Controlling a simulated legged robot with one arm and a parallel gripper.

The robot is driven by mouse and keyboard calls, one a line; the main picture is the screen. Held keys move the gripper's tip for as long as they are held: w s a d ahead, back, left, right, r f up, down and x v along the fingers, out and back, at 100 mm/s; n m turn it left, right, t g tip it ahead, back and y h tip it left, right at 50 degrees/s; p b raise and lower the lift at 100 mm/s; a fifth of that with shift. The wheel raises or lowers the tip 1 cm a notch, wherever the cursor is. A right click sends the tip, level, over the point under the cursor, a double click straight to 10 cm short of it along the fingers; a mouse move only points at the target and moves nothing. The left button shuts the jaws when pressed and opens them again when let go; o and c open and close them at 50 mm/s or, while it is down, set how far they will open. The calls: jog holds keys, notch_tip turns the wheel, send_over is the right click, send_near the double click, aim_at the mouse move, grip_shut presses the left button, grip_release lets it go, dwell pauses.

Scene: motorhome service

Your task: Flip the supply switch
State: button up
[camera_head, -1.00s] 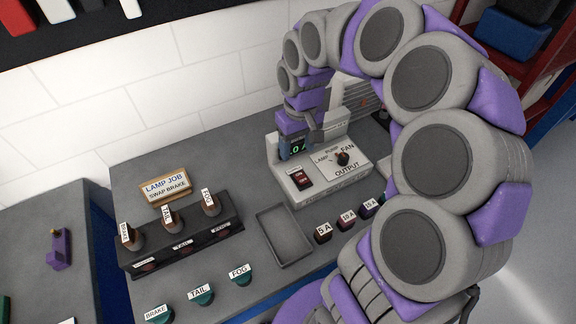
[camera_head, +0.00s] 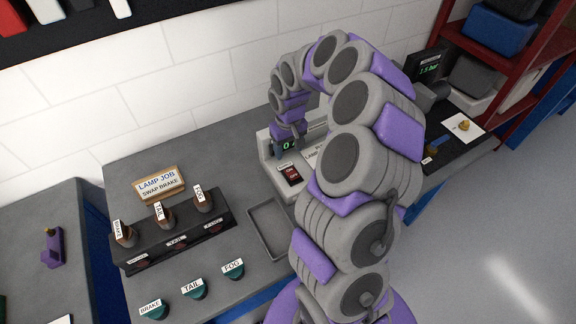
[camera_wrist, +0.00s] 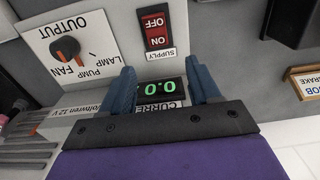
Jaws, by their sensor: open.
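My gripper (camera_wrist: 163,85) is open and empty. Its two blue fingers flank the green current display (camera_wrist: 158,87), which reads 0.0, with the switch beyond the fingertips. I cannot tell whether they touch the unit. In the head view, my arm hides much of the unit.
The output selector knob (camera_wrist: 66,48) is beside the switch. A shallow grey tray (camera_head: 254,222) lies beside the unit. A lamp block (camera_head: 172,238) with several lamps stands at left, near a LAMP JOB sign (camera_head: 160,185). A red shelf (camera_head: 500,125) is at right.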

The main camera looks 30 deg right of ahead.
aim_at(289, 169)
jog(key=f, duration=0.8)
jog(key=shift+d+f, duration=0.25)
jog(key=shift+a+f, duration=0.1)
jog(key=shift+f, duration=0.2)
